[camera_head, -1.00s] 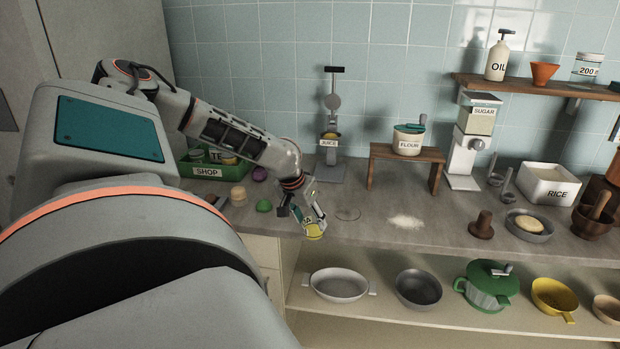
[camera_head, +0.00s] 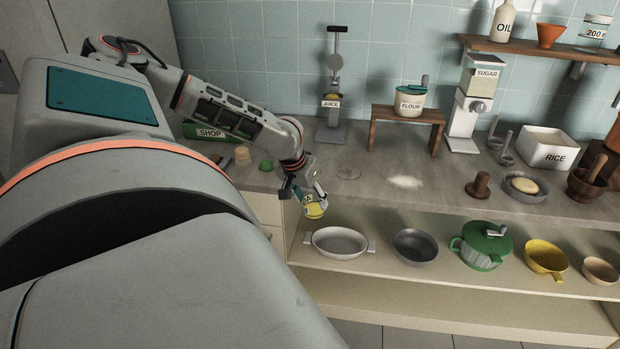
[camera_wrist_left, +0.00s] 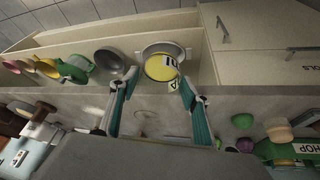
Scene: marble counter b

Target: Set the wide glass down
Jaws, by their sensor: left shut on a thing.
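The wide glass (camera_wrist_left: 162,67) shows in the left wrist view as a short round glass with yellow contents and a black-and-white label. My left gripper (camera_wrist_left: 159,84) is shut on it, one finger on each side. In the head view the yellow glass (camera_head: 314,210) hangs below my left gripper (camera_head: 306,194), at the counter's (camera_head: 430,190) front edge and in front of the lower shelf. It appears to be off any surface. The fingers hide part of it. My right gripper is not in view.
A faint ring mark (camera_head: 348,173) and white powder (camera_head: 405,182) lie on the counter, with bare room around them. A juice press (camera_head: 333,100) stands behind. Green and tan items (camera_head: 265,166) are left of the gripper. A white dish (camera_head: 339,242) sits on the shelf below.

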